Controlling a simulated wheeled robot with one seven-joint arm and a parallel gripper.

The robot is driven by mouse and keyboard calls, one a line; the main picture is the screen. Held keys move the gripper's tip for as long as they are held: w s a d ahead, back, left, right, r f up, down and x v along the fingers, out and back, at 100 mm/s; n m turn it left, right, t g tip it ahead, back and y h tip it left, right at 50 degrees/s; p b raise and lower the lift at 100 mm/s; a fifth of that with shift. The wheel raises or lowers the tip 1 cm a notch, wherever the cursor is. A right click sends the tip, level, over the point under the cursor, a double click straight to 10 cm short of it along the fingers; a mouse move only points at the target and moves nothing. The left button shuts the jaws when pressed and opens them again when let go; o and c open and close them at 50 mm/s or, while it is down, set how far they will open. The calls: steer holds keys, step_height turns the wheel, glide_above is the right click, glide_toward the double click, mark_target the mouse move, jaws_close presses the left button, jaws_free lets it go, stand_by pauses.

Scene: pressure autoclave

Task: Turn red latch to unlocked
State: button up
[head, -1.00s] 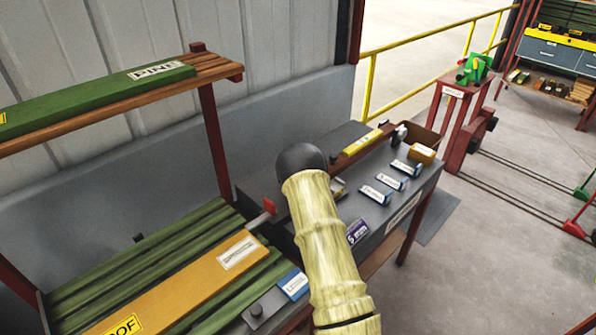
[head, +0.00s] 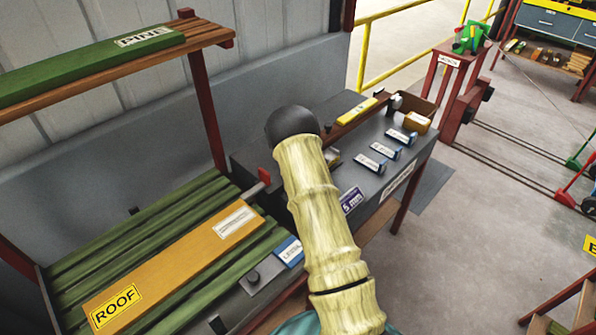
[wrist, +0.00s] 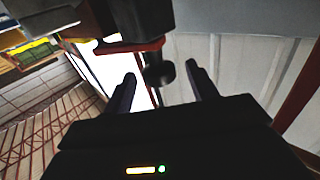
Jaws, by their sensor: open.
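A small red piece (head: 264,175) sits at the end of a grey rod beside the wooden ROOF board in the head view. It looks like the red latch, but I cannot tell its setting. My pale arm stands just right of it and hides part of the bench. My gripper (wrist: 162,84) shows in the wrist view, with its two dark fingers apart and nothing held between them. A dark round knob (wrist: 158,73) appears beyond and between the fingertips. I cannot clearly make out the red latch in the wrist view.
The ROOF board (head: 170,265) lies on green slats at lower left. A shelf with a green PINE board (head: 85,67) overhangs them. The grey bench (head: 345,215) holds several labelled blocks and a yellow level (head: 355,110). Open floor (head: 500,220) lies right.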

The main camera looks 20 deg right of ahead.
steer(key=b+v, duration=0.2)
steer(key=v, duration=1.1)
steer(key=shift+s+a, duration=0.2)
steer(key=shift+s, duration=0.1)
steer(key=shift+w+a+r+g, duration=0.1)
steer(key=shift+g, duration=0.2)
steer(key=c, duration=1)
steer(key=shift+a+r+y, duration=0.15)
steer(key=shift+a+y, duration=0.05)
steer(key=shift+y, duration=0.2)
jaws_close()
steer(key=s+a+r+n+g+y, duration=0.1)
steer(key=s+a+r+g+y, duration=0.1)
steer(key=s, duration=0.6)
steer(key=s+a+r+n+g+y, duration=0.2)
steer(key=s+a+g, duration=0.3)
steer(key=s+g, duration=0.2)
steer(key=s+a+r+n+g+y, duration=0.1)
steer(key=s+a+g, duration=0.3)
steer(key=s, duration=0.4)
steer(key=shift+s+r+n+y, duration=0.3)
steer(key=shift+s+r+y, duration=0.1)
steer(key=shift+r+y, duration=0.25)
